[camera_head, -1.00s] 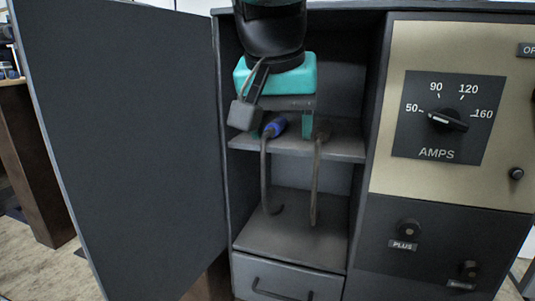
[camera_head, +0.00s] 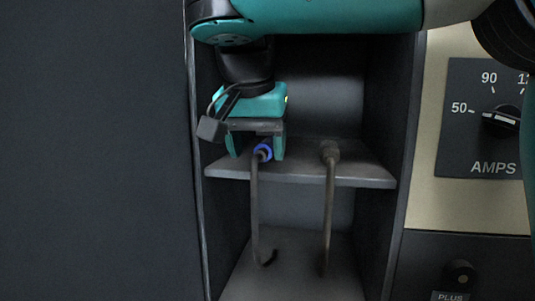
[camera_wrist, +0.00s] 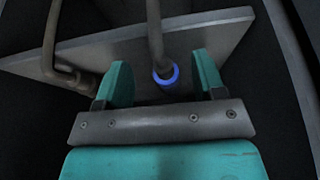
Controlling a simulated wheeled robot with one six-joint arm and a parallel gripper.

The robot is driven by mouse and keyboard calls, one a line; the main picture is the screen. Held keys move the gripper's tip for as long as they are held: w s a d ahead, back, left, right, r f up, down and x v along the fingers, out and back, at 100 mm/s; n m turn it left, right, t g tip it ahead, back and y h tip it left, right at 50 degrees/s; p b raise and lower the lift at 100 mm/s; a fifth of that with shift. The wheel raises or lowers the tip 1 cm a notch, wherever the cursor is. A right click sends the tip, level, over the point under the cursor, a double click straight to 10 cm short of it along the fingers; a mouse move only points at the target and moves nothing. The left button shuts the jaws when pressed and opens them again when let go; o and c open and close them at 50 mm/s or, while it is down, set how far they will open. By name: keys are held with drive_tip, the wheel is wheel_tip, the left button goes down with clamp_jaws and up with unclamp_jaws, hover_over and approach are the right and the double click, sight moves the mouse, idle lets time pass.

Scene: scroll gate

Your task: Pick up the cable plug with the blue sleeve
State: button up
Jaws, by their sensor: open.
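The cable plug with the blue sleeve (camera_head: 263,152) lies at the front of the cabinet's upper shelf, its grey cable hanging down over the edge. The blue sleeve (camera_wrist: 166,75) also shows in the wrist view, between the two teal fingers. My gripper (camera_head: 256,146) is open around the plug, one finger on each side with gaps. In the wrist view my gripper (camera_wrist: 160,80) shows the sleeve a little nearer the right finger. The plug's far end is hidden.
A second plug with a grey-brown sleeve (camera_head: 330,152) lies to the right on the same shelf (camera_head: 360,177). Its cable hangs down too. Cabinet walls stand close on both sides, and an open door (camera_head: 90,150) is at left. The dial panel (camera_head: 490,120) is at right.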

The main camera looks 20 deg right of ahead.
sight(266, 142)
drive_tip(key=shift+w+d, duration=0.3)
drive_tip(key=shift+w, duration=0.3)
drive_tip(key=w+d, duration=0.2)
drive_tip(key=w+b, duration=0.1)
drive_tip(key=w, duration=0.1)
drive_tip(key=shift+w+d+f, duration=0.1)
drive_tip(key=shift+d+f, duration=0.15)
drive_tip(key=shift+d, duration=0.15)
drive_tip(key=shift+d+f+b, duration=0.1)
drive_tip(key=shift+f+b, duration=0.2)
drive_tip(key=shift+b, duration=0.2)
drive_tip(key=shift+c, duration=0.4)
clamp_jaws()
